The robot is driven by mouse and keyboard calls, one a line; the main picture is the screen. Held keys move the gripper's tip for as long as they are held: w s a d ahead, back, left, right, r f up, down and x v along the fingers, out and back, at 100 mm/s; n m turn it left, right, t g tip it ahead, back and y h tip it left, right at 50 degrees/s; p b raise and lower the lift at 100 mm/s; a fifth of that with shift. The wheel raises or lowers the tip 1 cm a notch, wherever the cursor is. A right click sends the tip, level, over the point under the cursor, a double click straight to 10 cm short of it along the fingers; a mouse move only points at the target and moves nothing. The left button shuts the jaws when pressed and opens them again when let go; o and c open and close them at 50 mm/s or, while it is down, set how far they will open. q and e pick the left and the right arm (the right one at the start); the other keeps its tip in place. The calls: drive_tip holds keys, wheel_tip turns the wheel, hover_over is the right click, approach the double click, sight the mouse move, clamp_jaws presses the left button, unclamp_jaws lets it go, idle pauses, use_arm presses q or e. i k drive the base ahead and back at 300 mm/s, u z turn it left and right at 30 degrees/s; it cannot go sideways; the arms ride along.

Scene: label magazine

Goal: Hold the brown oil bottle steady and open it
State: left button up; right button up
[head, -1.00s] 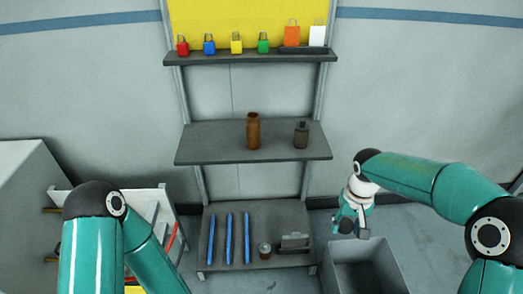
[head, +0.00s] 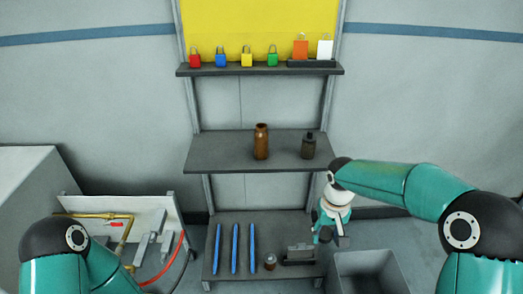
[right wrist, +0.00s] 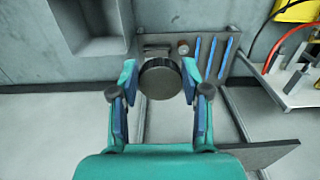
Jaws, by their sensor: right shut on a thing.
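The brown oil bottle (head: 261,142) stands upright on the middle shelf, and its top looks bare, with no dark cap showing. A smaller dark bottle (head: 308,148) with a dark top stands to its right. My right gripper (head: 330,236) is low, at the right end of the bottom shelf, well away from the brown bottle. In the right wrist view its fingers are shut on a dark round cap-like piece (right wrist: 160,78). My left arm shows at the lower left, but its gripper is outside the frame.
A grey open bin (head: 368,262) stands below the right gripper. The bottom shelf (head: 270,228) holds several blue sticks, a small round jar (head: 270,262) and a dark holder (head: 299,255). Coloured padlocks and tags line the top shelf (head: 260,70). A pipe panel (head: 85,203) stands at left.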

sight(260, 134)
drive_tip(key=u, duration=0.05)
drive_tip(key=i, duration=1)
drive_tip(key=z, duration=0.05)
